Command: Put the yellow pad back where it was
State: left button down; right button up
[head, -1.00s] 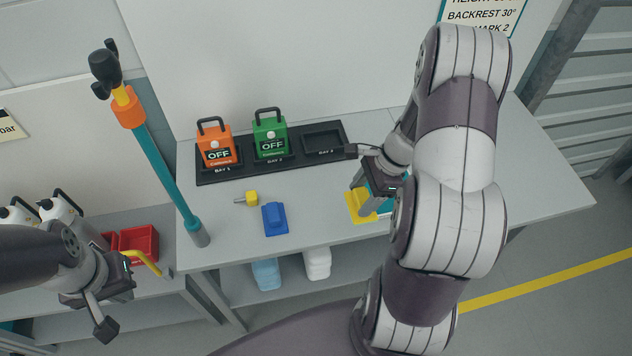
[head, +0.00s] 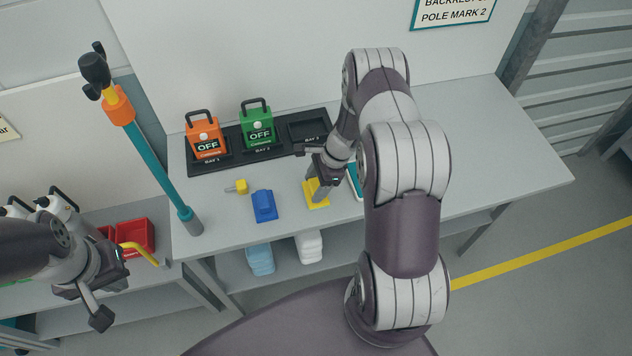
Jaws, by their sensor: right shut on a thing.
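The yellow pad (head: 313,204) is at the front part of the grey bench, right of the blue pad (head: 264,206). My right gripper (head: 318,192) reaches down over it and is shut on it. The fingers and wrist hide part of the pad. I cannot tell whether the pad touches the bench or is just above it. A teal-edged flat thing (head: 355,182) shows just right of it, mostly behind my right arm. My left gripper (head: 113,287) is open and empty at the lower left, away from the bench top.
A black tray (head: 222,161) holds an orange OFF unit (head: 206,138) and a green OFF unit (head: 258,125); its third bay (head: 309,129) is empty. A yellow knob-like piece (head: 237,186) lies near the blue pad. A teal pole (head: 155,160) stands left. The bench's right side is clear.

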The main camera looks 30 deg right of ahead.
jog(key=o, duration=0.9)
jog(key=shift+f, duration=0.1)
jog(key=shift+o, duration=0.2)
